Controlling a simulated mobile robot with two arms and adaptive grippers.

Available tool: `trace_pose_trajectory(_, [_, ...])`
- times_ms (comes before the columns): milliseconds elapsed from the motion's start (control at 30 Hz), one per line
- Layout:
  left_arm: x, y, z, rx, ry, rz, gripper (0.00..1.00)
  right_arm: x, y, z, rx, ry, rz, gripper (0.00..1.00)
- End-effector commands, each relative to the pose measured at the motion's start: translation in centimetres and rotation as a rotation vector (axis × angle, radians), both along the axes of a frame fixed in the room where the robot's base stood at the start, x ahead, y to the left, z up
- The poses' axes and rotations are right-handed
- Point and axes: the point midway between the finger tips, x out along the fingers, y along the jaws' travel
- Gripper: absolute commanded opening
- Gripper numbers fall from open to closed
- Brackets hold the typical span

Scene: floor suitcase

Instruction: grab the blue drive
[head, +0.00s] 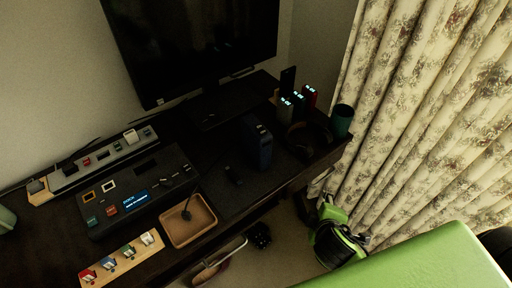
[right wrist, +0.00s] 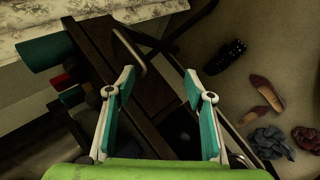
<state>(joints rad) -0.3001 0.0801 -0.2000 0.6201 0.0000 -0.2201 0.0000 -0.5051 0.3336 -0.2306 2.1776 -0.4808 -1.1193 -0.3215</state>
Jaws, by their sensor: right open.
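A dark blue upright drive (head: 262,146) stands on the dark desk in the head view, in front of the monitor. A small blue stick also sits in a wooden holder (head: 122,262) at the front left; I cannot tell for sure which is the blue drive. My right gripper (head: 335,228) is off the desk's right front edge, apart from both. In the right wrist view its teal fingers (right wrist: 160,75) are spread with nothing between them. My left gripper is not in view.
Several drives with lit displays (head: 286,106) and a teal cup (head: 341,121) stand at the desk's right end. A wooden tray (head: 188,219) lies at the front. Curtains (head: 430,120) hang at right. Shoes (right wrist: 225,57) lie on the floor.

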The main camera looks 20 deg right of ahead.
Motion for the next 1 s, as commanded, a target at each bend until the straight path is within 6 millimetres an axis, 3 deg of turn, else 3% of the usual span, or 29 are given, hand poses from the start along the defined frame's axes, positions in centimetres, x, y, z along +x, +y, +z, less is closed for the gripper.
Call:
trace_pose_trajectory(67, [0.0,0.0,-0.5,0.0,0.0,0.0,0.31,2.7,-1.3,3.9,-0.239,-0.085,0.169,0.49])
trace_pose_trajectory(167, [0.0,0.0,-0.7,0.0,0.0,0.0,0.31,5.7,-1.3,8.9,-0.579,-0.177,0.4,0.49])
trace_pose_trajectory(233, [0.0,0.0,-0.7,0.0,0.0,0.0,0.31,7.4,0.0,11.9,-0.842,-0.233,0.575,0.49])
trace_pose_trajectory(333, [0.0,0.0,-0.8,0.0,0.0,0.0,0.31,8.6,2.9,14.7,-1.21,-0.293,0.815,0.49])
trace_pose_trajectory(500, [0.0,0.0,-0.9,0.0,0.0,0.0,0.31,8.5,7.5,15.5,-1.678,-0.344,1.105,0.49])
trace_pose_trajectory(600, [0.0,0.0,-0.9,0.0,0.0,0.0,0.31,8.2,8.9,15.2,-1.822,-0.358,1.19,0.49])
trace_pose_trajectory(767, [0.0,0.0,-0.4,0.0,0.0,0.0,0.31,9.0,9.6,15.3,-1.885,-0.362,1.22,0.49])
trace_pose_trajectory(1000, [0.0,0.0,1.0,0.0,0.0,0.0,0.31,13.3,10.7,15.5,-1.88,-0.361,1.214,0.49])
